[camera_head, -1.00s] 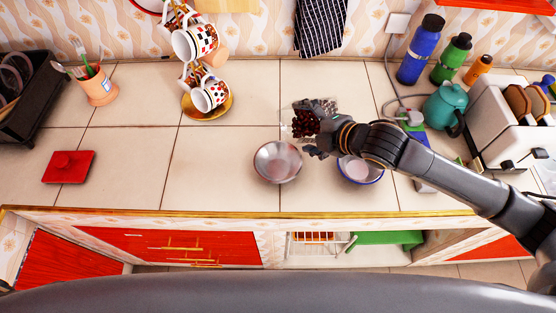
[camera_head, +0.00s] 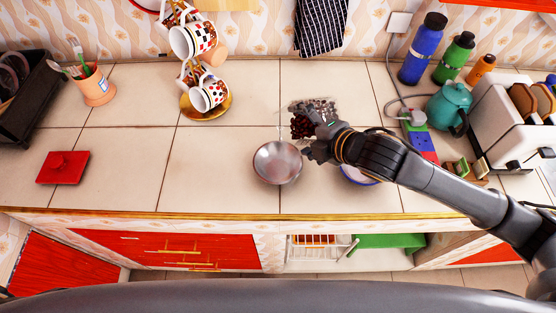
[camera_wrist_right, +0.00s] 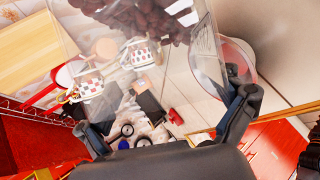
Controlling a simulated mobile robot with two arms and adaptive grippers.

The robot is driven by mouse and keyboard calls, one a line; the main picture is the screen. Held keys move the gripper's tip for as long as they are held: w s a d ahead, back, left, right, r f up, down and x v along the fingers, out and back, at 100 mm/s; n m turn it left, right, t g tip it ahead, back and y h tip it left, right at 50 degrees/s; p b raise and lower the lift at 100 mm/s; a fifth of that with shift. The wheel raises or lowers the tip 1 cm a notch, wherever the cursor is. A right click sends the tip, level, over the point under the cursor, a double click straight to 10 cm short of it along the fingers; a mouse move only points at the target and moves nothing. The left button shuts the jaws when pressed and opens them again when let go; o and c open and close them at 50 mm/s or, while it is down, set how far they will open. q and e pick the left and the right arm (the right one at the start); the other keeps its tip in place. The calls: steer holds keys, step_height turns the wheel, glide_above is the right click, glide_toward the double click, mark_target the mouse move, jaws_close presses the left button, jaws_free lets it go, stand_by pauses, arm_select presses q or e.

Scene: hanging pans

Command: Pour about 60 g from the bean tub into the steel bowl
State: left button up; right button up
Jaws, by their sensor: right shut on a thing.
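The bean tub (camera_head: 322,104) is clear, with dark red beans gathered at its left side in the head view. My right gripper (camera_head: 311,138) is shut on it, above the counter and just right of and behind the steel bowl. In the wrist view the tub (camera_wrist_right: 120,50) stretches between the fingers of the gripper (camera_wrist_right: 168,122), with the beans at its far end. Its exact tilt is hard to tell. The steel bowl (camera_head: 277,163) stands on the counter, with no beans visible in it. My left gripper is not in view.
A blue-rimmed bowl (camera_head: 357,174) is mostly hidden under my right arm.

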steer(key=shift+s+a, duration=0.15)
steer(key=shift+s, duration=0.05)
steer(key=shift+s+a+b, duration=0.2)
steer(key=shift+b, duration=0.25)
steer(key=shift+s+a+r+t, duration=0.1)
steer(key=shift+s+t, duration=0.1)
steer(key=shift+t, duration=0.1)
steer(key=shift+s+a+r+n+t+h+b, duration=0.15)
steer(key=shift+s+a+n+t+h+b, duration=0.25)
steer(key=shift+n, duration=0.3)
stand_by(0.7)
steer(key=shift+s+a+n+t, duration=0.25)
steer(key=shift+s+n+t, duration=0.25)
steer(key=shift+s+t, duration=0.1)
stand_by(1.5)
steer(key=shift+w+d, duration=0.1)
steer(key=shift+w, duration=0.05)
steer(key=shift+w+d+m+g, duration=0.2)
steer(key=shift+w+m+g, duration=0.1)
steer(key=shift+m, duration=0.1)
steer(key=shift+s+a+n+t+h+b, duration=0.3)
steer(key=shift+s+a+n+t+b, duration=0.25)
steer(key=shift+s+n+t, duration=0.3)
stand_by(2.2)
